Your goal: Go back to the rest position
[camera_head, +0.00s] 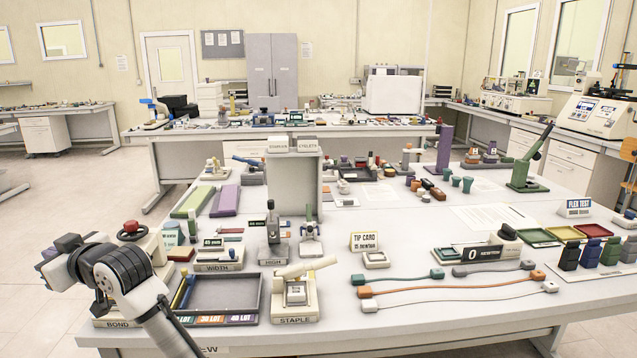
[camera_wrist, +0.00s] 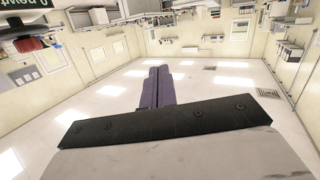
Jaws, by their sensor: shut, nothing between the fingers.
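My gripper (camera_head: 50,262) is at the left of the head view, beyond the left edge of the near table (camera_head: 420,336). My white and black arm rises from the bottom edge and bends left, so the gripper points away from the table. In the wrist view my gripper's fingers (camera_wrist: 158,88) are purple-grey, pressed together and empty. The wrist view is upside down and shows open floor and walls past the fingers. Nothing touches the fingers.
The button box with a red knob (camera_head: 131,228) stands at the table's left edge, close behind my arm. A dark tray (camera_head: 222,295) and the stapler (camera_head: 298,290) lie to the right of my arm. Bare floor (camera_head: 50,200) is free on the left.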

